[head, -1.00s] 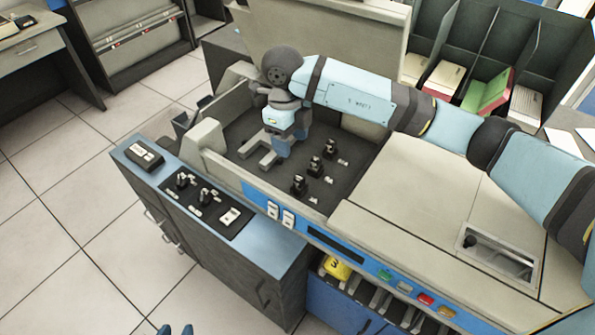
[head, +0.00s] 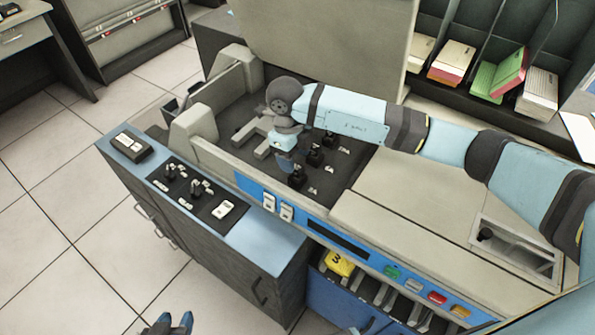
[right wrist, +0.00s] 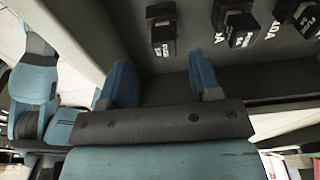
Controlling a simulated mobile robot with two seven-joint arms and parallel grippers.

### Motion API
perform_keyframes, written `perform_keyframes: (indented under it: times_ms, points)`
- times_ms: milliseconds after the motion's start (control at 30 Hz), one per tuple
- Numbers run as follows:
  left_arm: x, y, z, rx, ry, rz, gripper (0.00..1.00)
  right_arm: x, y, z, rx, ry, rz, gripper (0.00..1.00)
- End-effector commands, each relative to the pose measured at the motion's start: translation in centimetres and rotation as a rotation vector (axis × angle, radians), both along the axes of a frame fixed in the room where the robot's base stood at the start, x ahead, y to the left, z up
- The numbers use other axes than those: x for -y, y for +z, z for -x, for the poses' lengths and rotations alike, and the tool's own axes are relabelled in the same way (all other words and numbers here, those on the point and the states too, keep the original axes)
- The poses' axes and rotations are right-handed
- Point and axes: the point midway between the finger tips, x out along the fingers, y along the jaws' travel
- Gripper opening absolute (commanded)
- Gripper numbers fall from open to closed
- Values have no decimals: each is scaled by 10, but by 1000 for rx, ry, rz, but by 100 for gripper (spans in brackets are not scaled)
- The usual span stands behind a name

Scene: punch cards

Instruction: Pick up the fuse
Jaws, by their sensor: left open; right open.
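Three black block-like pieces with small white labels stand in a row on the dark floor of the machine's recess: a near one (head: 297,179), a middle one (head: 314,156) and a far one (head: 330,138). My left gripper (head: 172,325) is open at the bottom edge.
The recess has a raised pale wall (head: 215,160) along its left front. A blue-topped side cabinet (head: 265,240) carries black switches. A pale flat cover (head: 420,215) lies right of the recess. Shelves with folders (head: 495,75) stand behind.

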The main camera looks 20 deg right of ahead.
Motion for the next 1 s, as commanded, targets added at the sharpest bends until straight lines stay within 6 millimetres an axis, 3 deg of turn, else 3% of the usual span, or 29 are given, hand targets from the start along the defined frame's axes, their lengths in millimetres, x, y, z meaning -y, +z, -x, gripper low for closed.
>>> perform_keyframes:
  times_ms: [333, 600, 833, 1000]
  points:
    - [0, 2, 1, 2, -1, -1, 43, 7, -44, 2, -3, -2, 0, 57]
    - [0, 2, 1, 3, -2, -2, 43, 8, -50, 2, 0, -1, 0, 57]
    - [-1, 2, 1, 2, -3, -4, 43, 8, -49, 2, 0, 0, 0, 5]
    - [-1, 2, 1, 1, -3, -4, 43, 8, -49, 2, 0, 0, 0, 4]
